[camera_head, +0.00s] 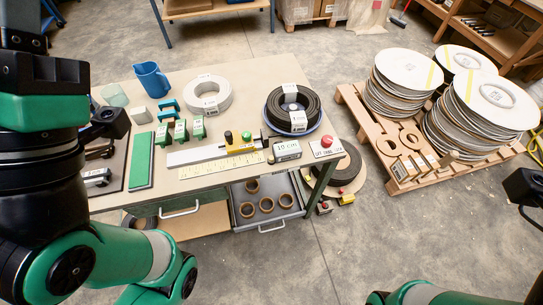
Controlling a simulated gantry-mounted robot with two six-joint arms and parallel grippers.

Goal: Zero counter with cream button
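A small grey box with a pale label or display face (287,150), probably the counter, sits near the table's front right edge. I cannot clearly make out a cream button on it. My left gripper (112,122) is a dark shape at the left, over the table's left end and far from the box; its fingers are not clear. My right gripper (524,188) is a dark shape at the right edge, over the floor and away from the table; its fingers are not clear.
A red-button box (326,146) stands right of the grey box. A ruler fixture with yellow block (240,143) lies to its left. Black (293,108) and white (208,95) coils and a blue jug (152,79) stand behind. An open drawer (268,202) juts out below.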

